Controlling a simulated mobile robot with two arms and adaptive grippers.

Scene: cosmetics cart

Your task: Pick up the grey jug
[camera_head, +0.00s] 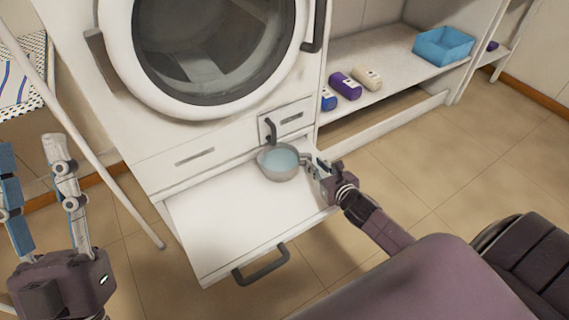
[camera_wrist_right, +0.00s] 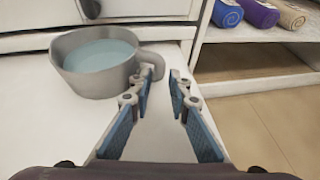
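The grey jug (camera_head: 279,174) stands upright on the white pull-out shelf (camera_head: 225,222) below the machine. It holds pale blue liquid. In the right wrist view the jug (camera_wrist_right: 95,82) is ahead and to the left, with its handle toward my fingers. My right gripper (camera_head: 311,165) is beside the jug's handle side, with a gap between its fingers (camera_wrist_right: 163,76) and nothing visible between them. The left fingertip overlaps the lower part of the handle in this view; whether it touches I cannot tell. My left gripper (camera_head: 33,147) is open and empty at the far left.
A front-loading machine (camera_head: 210,50) stands behind the shelf. A white pole (camera_head: 85,135) slants at left. The pull-out shelf is clear in front of the jug.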

